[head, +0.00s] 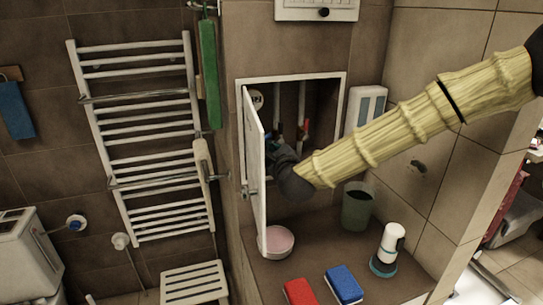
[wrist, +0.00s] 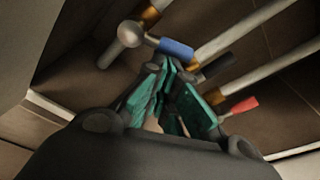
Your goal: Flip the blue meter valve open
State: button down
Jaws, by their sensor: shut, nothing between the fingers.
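The blue valve handle (wrist: 177,49) sits on a pipe inside the wall cabinet, just beyond my fingertips in the wrist view. In the head view it is small, just above my gripper. My gripper (wrist: 172,66), with teal finger pads, is shut and empty. Its tips are close to the blue handle; I cannot tell whether they touch it. In the head view my gripper (head: 273,143) reaches into the open cabinet, partly hidden by the door and my own wrist. A black handle (wrist: 215,67) and a red handle (wrist: 240,107) are to the right of the blue one.
The white cabinet door (head: 255,165) stands open left of my gripper. The cabinet frame (head: 292,78) surrounds the opening. A white dispenser (head: 366,108) hangs to its right. Below, a pink bowl (head: 277,241), a dark bin (head: 357,207) and a white bottle (head: 388,247) stand on the ledge.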

jog(key=shift+d+r, duration=0.1)
jog(key=shift+r, duration=0.05)
jog(key=shift+r+b, duration=0.15)
jog(key=shift+b, duration=0.15)
dwell(0.5)
